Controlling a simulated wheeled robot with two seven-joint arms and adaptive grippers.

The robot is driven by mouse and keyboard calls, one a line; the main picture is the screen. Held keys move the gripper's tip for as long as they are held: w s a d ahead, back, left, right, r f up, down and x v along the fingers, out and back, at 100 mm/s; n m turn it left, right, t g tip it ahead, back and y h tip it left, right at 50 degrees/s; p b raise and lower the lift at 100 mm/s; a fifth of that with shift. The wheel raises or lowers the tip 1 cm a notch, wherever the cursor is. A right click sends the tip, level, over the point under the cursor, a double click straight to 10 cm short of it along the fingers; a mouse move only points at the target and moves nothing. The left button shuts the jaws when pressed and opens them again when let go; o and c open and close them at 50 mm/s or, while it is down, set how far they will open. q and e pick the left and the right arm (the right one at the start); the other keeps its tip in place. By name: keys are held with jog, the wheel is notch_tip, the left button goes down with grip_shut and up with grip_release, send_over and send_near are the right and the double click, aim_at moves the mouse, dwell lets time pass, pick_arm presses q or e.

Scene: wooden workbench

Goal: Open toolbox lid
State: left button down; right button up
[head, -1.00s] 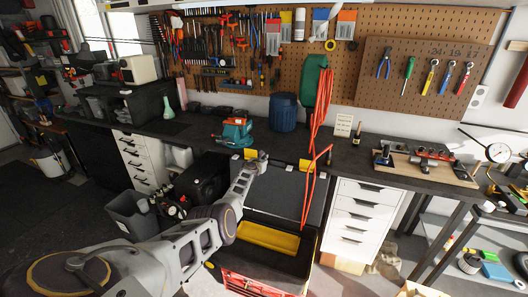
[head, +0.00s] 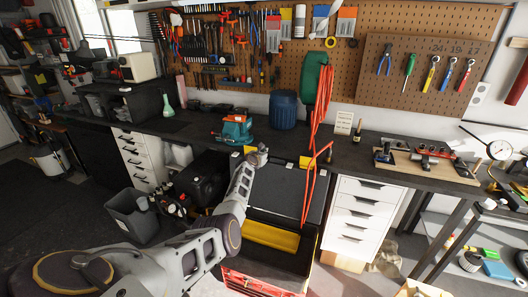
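A yellow tray (head: 270,236) shows in the open box, and red drawer fronts (head: 250,284) show below. My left gripper (head: 259,154) is at the upper left corner of the lid, close to the left latch (head: 249,150). It is too small to tell whether it touches the lid or whether its fingers are open. My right gripper is not in view.
A red-orange hose (head: 319,110) hangs from a green holder, down in front of the lid's right side. White drawers (head: 360,215) stand right of the toolbox. A black canister (head: 203,178) and grey bin (head: 133,214) stand left. A teal vise (head: 236,129) sits on the bench above.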

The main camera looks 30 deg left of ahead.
pick_arm(q)
jog(key=shift+s+r+p, duration=0.15)
jog(key=shift+r+p, duration=0.3)
jog(key=shift+r, duration=0.8)
jog(key=shift+f, duration=0.1)
